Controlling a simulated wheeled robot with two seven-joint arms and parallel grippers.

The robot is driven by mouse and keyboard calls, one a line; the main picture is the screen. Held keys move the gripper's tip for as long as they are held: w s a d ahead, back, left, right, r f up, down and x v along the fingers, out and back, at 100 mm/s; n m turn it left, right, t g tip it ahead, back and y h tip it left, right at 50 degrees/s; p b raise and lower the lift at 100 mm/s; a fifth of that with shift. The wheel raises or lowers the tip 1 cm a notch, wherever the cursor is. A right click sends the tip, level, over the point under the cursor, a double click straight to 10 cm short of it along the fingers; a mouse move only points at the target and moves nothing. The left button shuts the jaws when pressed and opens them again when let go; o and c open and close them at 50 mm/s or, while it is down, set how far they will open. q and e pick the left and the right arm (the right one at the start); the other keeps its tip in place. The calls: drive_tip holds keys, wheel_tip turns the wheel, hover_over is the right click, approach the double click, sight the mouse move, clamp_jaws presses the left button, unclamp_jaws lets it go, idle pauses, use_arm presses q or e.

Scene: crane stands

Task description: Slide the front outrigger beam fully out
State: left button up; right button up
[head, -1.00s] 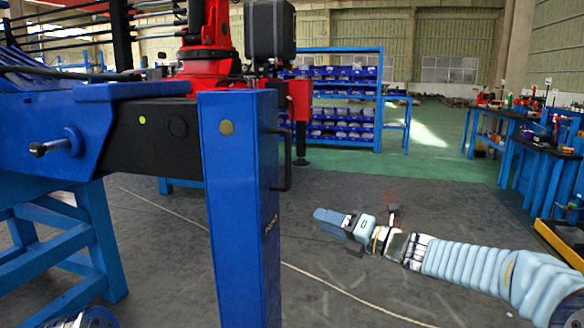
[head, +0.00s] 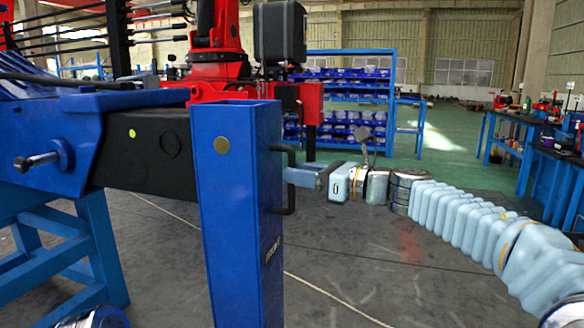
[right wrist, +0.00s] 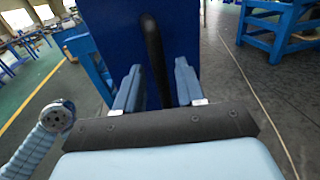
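The black outrigger beam (head: 150,150) runs from a blue housing (head: 65,115) at the left to a blue upright leg (head: 235,190). A short length of beam shows between them. A black bar handle (head: 289,180) is on the leg's right side. My right gripper (head: 297,177) is at this handle. In the right wrist view the handle (right wrist: 155,60) stands between my two open fingers (right wrist: 158,86), with gaps on both sides. A silver pin with a knob (head: 36,161) sticks out of the housing. My left gripper is not in view.
A blue trestle (head: 65,260) stands below the housing. A red crane part (head: 215,45) and a black box (head: 281,33) are behind the leg. Blue shelves with bins (head: 345,100) and workbenches (head: 530,150) stand farther back. The floor right of the leg is clear.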

drive_tip(key=shift+x, duration=1.2)
clamp_jaws()
